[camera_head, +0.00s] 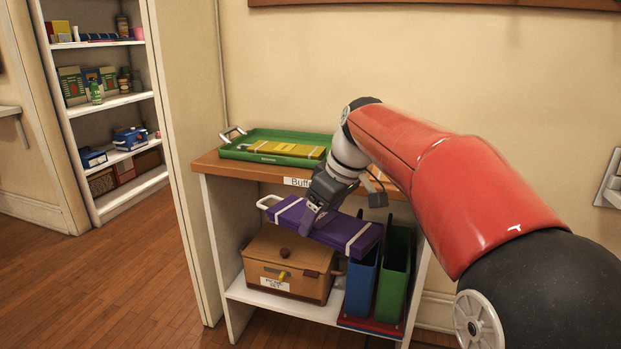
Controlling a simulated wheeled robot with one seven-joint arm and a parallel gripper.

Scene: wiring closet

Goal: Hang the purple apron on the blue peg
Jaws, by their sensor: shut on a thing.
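The purple apron (346,228) is a flat folded bundle with pale bands across it. It lies slanted in the open shelf of the cabinet, above a brown lidded box and reaching over the blue bin. My gripper (316,207) points down at the apron's middle and is shut on it. The fingertips are partly hidden against the purple cloth. I cannot tell whether the apron is touching the box or bin below. No blue peg shows in this view.
The cabinet's wooden top (213,165) bears a green tray (232,153) with a yellow folded bundle (290,146). Below are the brown box (268,252), a blue bin (361,284) and a green bin (394,284). White shelves (120,101) stand at left. Floor at left is clear.

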